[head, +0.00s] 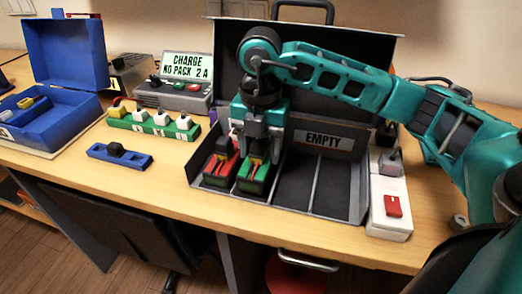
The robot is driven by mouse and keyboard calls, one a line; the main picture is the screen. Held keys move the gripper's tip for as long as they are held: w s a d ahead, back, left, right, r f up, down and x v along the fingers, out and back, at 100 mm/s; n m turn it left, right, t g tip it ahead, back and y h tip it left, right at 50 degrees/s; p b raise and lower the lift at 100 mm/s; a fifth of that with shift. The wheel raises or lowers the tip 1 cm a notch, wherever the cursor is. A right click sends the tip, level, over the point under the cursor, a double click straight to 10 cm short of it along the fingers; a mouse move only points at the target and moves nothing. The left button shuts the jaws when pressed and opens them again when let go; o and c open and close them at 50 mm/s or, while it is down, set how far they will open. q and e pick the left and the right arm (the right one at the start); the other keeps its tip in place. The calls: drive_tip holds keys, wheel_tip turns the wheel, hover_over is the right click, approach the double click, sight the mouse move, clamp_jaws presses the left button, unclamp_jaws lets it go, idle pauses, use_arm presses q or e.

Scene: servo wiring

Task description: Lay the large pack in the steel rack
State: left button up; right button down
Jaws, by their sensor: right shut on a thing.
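My right gripper (259,150) points down over the left part of the open grey steel case (340,213), which looks like the rack. It is shut on a green and black pack (252,186) with red and yellow leads on its top, probably the large pack. The pack is in or just over the compartment beside a red and black pack (217,172). I cannot tell whether it touches the case floor. The gripper hides the pack's far end. The compartments to the right, before an "EMPTY" label (323,139), are bare. My left gripper is not in view.
A charger (186,85) reading "CHARGE NO PACK 2 A" stands behind a green strip (152,126) with white plugs. A blue strip (120,155) and an open blue box (50,118) are to the left. A white switch block (390,218) stands right of the case.

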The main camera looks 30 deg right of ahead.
drive_tip(key=shift+w+d+f, duration=0.2)
drive_tip(key=shift+f, duration=0.4)
drive_tip(key=shift+f, duration=0.1)
drive_tip(key=c, duration=0.7)
unclamp_jaws()
drive_tip(key=shift+f, duration=0.1)
drive_tip(key=shift+o, duration=0.3)
drive_tip(key=shift+r, duration=0.35)
wheel_tip(320, 180, up, 7)
drive_tip(key=shift+r+p, duration=0.1)
drive_tip(key=shift+p, duration=0.25)
